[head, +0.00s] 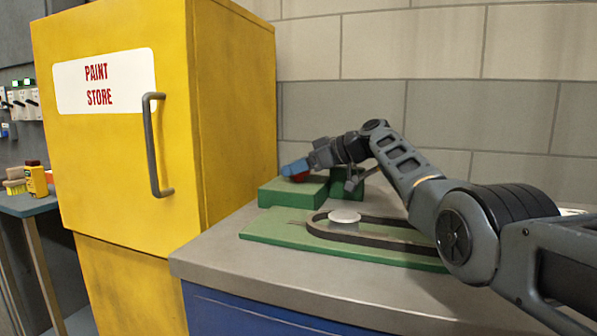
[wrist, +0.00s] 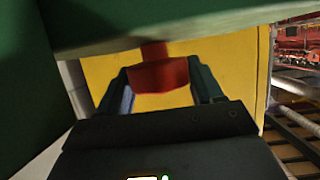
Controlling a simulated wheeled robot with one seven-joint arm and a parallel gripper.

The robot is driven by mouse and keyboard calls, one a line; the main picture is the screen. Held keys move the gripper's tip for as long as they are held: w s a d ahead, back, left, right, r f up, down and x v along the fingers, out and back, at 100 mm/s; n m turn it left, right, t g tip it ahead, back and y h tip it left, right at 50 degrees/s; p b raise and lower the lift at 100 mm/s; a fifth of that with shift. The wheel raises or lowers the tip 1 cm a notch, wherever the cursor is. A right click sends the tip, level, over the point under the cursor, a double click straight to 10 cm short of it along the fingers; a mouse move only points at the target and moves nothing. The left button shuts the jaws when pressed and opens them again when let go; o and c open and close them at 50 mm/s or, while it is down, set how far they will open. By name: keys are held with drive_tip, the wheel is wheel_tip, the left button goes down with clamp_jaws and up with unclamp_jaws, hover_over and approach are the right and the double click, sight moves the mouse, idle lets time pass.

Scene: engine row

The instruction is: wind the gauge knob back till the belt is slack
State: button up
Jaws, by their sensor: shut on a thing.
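The red gauge knob (wrist: 158,76) sits between the fingers of my gripper (wrist: 160,92) in the wrist view, on a short red stem under a green housing (wrist: 180,30). My gripper is shut on it. In the head view the knob (head: 300,177) is a small red patch, mostly hidden by my gripper (head: 294,168) at the green block (head: 288,192). The dark belt (head: 362,238) loops around a pale round pulley (head: 344,216) on a green base plate (head: 275,228). My arm hides the belt's right end. I cannot tell how tight the belt is.
A yellow paint store cabinet (head: 120,165) with a grey handle (head: 152,145) stands left of the grey bench top (head: 260,278). A block wall (head: 340,100) closes off the back. The bench top's front left is clear. A red locomotive (wrist: 300,42) shows at the wrist view's right.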

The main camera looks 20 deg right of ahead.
drive_tip(key=shift+f, duration=0.1)
idle(0.3)
drive_tip(key=o, duration=1)
drive_tip(key=shift+c, duration=0.2)
drive_tip(key=v, duration=0.7)
drive_tip(key=shift+s+d+r+p, duration=0.2)
drive_tip(key=shift+s+d+p, duration=0.05)
drive_tip(key=shift+p, duration=0.2)
